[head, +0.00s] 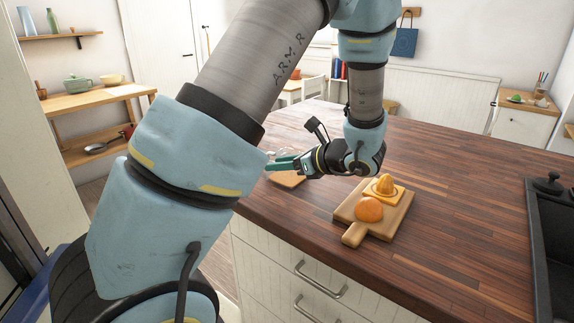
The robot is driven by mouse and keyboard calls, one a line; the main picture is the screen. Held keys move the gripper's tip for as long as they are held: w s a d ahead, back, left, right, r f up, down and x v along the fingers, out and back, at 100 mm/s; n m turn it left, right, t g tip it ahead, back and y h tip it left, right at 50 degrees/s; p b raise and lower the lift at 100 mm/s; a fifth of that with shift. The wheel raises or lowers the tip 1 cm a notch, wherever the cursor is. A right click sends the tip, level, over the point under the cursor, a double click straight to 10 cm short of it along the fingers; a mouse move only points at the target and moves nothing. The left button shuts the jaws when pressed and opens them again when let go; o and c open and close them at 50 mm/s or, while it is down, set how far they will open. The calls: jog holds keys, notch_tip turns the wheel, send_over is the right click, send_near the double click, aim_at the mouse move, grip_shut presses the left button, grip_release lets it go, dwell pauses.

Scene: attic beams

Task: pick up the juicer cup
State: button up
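An orange citrus juicer (384,186) with a ridged cone sits on a wooden cutting board (355,232) on the countertop. A halved orange (369,209) lies in front of it on the same board. My gripper (272,162) is left of the juicer, pointing left, with its greenish fingers partly hidden by my own arm. A small clear, glass-like thing (279,152) shows just behind the fingers; I cannot tell whether they touch it or whether it is the juicer cup. The finger gap is too small to read.
A small wooden board (288,180) lies below my gripper near the counter's left edge. A black sink (555,235) is at the right. The dark wood countertop (455,180) is clear between the cutting board and sink. A shelf table with pots (78,86) stands far left.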

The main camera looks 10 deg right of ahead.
jog(key=shift+w+a+f, duration=0.3)
jog(key=shift+w+a, duration=0.1)
grip_shut()
dwell(1.2)
